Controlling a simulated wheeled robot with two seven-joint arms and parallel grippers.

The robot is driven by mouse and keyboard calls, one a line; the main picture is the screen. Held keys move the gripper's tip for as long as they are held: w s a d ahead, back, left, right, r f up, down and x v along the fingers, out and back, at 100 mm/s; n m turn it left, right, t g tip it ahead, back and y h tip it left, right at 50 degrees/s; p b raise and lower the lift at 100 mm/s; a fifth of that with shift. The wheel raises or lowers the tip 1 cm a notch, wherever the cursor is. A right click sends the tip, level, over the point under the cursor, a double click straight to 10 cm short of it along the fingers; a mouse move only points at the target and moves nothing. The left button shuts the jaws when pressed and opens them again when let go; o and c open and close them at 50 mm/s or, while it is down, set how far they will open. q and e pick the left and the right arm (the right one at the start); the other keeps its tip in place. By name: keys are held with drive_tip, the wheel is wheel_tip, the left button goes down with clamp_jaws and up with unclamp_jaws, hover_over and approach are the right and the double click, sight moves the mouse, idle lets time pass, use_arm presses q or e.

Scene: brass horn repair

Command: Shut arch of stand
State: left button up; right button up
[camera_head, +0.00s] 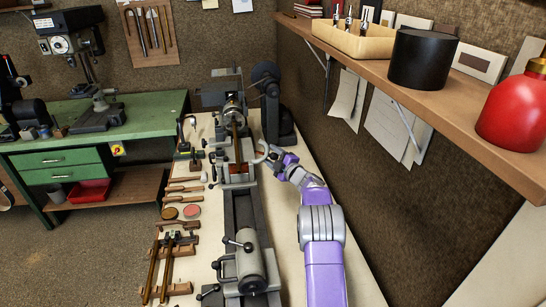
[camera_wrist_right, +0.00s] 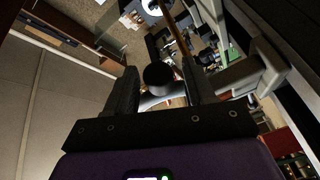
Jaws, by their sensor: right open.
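The stand (camera_head: 238,180) sits across the grey lathe bed in the camera_head view. Its pale curved arch (camera_head: 262,149) appears swung out to the right, away from the brass tube (camera_head: 237,135) along the lathe axis. My right gripper (camera_head: 272,156) is at the arch's right side. In the camera_wrist_right view my right gripper's fingers (camera_wrist_right: 157,72) are apart, with a dark round knob (camera_wrist_right: 158,75) showing between them; I cannot tell if they touch it. A thin brown rod (camera_wrist_right: 176,38) runs beyond it. My left gripper is outside both views.
The lathe tailstock (camera_head: 248,262) stands nearer on the bed. Hand tools and a wooden rack (camera_head: 168,262) lie left of the lathe. A wall shelf (camera_head: 440,95) with a box, black cylinder and red bottle overhangs on the right. A green bench (camera_head: 62,158) stands at left.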

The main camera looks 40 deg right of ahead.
clamp_jaws()
idle(0.3)
